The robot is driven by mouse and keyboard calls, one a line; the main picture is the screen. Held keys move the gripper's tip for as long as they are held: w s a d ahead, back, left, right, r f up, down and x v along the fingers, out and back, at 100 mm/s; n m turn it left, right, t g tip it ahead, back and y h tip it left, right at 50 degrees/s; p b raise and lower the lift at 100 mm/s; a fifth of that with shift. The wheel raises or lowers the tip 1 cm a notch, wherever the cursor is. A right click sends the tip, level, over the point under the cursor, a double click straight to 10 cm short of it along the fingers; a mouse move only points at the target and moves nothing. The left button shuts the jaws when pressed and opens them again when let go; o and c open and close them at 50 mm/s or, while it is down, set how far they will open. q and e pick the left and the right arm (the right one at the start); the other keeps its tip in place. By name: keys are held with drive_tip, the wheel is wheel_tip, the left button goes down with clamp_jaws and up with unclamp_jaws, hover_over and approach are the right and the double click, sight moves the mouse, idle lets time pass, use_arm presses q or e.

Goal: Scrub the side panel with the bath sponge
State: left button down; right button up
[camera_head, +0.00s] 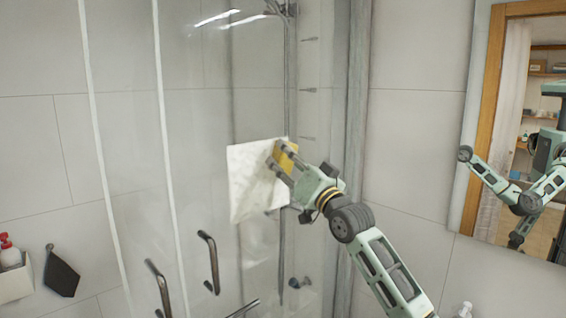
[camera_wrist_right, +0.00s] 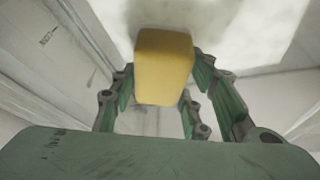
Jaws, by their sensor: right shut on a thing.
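The yellow bath sponge (camera_head: 285,156) is held in my right gripper (camera_head: 277,163) against or very near a pale, stained patch (camera_head: 247,185) on the glass side panel (camera_head: 205,120). In the right wrist view the sponge (camera_wrist_right: 164,66) sits between the fingers of my right gripper (camera_wrist_right: 160,95), which are shut on it. The pale patch (camera_wrist_right: 225,30) lies right behind the sponge there. I cannot tell whether the sponge touches the panel. My left gripper is not in view as itself.
Metal handles (camera_head: 208,262) stand out from the glass at the lower middle. A white holder (camera_head: 14,280) with a red-topped bottle and a dark hanging pad (camera_head: 61,272) are at the lower left. A wood-framed mirror (camera_head: 497,70) on the right wall reflects me.

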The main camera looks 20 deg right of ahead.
drive_tip(key=shift+w+d+b, duration=0.2)
drive_tip(key=shift+d+b, duration=0.05)
drive_tip(key=shift+d, duration=0.3)
drive_tip(key=shift+w+d+b, duration=0.2)
drive_tip(key=shift+d+b, duration=0.05)
drive_tip(key=shift+d, duration=0.3)
drive_tip(key=shift+w+d, duration=0.25)
drive_tip(key=shift+d, duration=0.4)
drive_tip(key=shift+s+d+b, duration=0.25)
drive_tip(key=shift+s+d, duration=0.1)
drive_tip(key=shift+s, duration=0.6)
drive_tip(key=shift+s+d+b, duration=0.2)
drive_tip(key=shift+s+d, duration=0.1)
drive_tip(key=shift+s, duration=0.6)
drive_tip(key=shift+s+d+b, duration=0.25)
drive_tip(key=shift+s+d, duration=0.1)
drive_tip(key=shift+s, duration=0.6)
